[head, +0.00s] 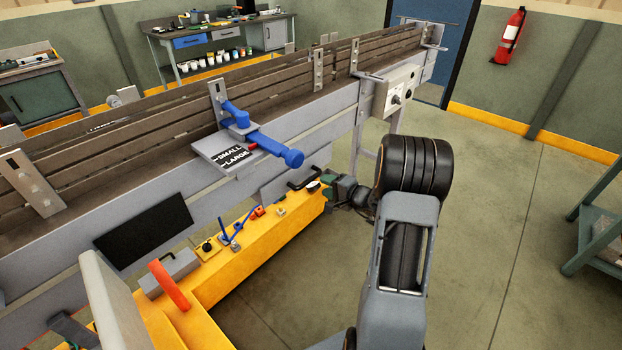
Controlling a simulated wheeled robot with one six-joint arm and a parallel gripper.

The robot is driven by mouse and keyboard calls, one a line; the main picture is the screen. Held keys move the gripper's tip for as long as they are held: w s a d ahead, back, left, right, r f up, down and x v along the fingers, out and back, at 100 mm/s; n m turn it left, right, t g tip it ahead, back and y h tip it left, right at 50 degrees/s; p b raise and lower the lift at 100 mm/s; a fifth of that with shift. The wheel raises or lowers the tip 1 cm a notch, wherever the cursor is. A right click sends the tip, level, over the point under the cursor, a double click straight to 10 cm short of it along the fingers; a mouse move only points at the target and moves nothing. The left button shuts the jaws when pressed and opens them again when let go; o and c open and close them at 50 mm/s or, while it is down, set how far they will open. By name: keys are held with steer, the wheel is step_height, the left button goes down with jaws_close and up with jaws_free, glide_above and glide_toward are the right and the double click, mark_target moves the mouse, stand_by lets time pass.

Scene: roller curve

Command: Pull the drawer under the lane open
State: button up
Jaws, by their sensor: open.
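A grey drawer front (278,186) hangs under the conveyor lane (190,165), right of the middle of its near side. A dark bar handle (300,184) shows at the drawer's right part. My gripper (324,186) is at the right end of this handle, with its green-and-dark fingers towards it. It is open. The gripper is small in this view, and I cannot tell whether the fingers are around the handle or only beside it. No gap shows that would mark the drawer as pulled out.
A blue lever (270,147) sticks out above the drawer beside a SMALL/LARGE sign (232,157). A yellow deck (258,240) below carries small fixtures and a grey box (170,272). A control box (397,90) hangs farther right.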

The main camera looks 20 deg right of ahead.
mark_target(312, 180)
steer(key=p+x, duration=0.1)
steer(key=x, duration=0.6)
steer(key=shift+w+a, duration=0.15)
steer(key=shift+w, duration=0.1)
jaws_close()
stand_by(0.3)
